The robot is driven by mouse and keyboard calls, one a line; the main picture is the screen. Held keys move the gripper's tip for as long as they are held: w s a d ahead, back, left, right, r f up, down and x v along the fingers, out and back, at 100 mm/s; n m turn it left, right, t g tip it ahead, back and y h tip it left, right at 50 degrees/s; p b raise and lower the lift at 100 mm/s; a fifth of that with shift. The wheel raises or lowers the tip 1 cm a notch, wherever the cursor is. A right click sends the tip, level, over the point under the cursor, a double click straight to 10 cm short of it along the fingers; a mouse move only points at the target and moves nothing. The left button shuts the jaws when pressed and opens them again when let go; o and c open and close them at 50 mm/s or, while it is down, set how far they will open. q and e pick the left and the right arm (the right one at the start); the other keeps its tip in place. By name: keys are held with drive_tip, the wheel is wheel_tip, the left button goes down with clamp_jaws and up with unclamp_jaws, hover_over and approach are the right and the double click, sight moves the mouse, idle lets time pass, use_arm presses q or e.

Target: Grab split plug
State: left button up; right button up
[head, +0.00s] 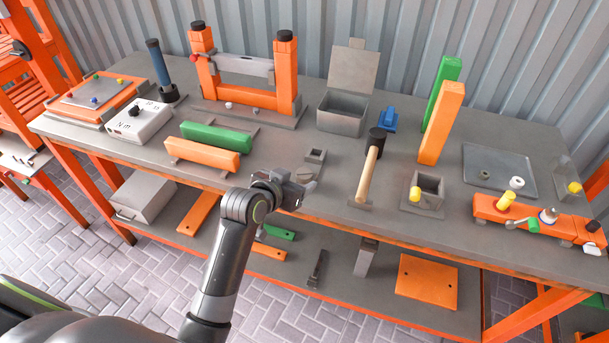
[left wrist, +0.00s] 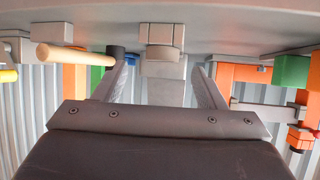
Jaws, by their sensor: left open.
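A small light-grey piece (head: 306,174), which looks like the split plug, sits near the front edge of the bench, just beyond my left gripper (head: 300,188). In the left wrist view, which is upside down, the plug (left wrist: 161,33) shows ahead, roughly centred between the two fingers. The left gripper (left wrist: 161,70) is open with nothing between its fingers. The gripper partly hides the plug in the head view. A grey square socket block (head: 315,155) stands just behind the plug. My right gripper is not in view.
A grey lidded box (head: 342,115) stands behind. The bench's front edge is close below.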

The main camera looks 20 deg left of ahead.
sight(303, 175)
use_arm(q)
drive_tip(key=shift+x, duration=1.85)
drive_tip(key=shift+w+a, duration=0.1)
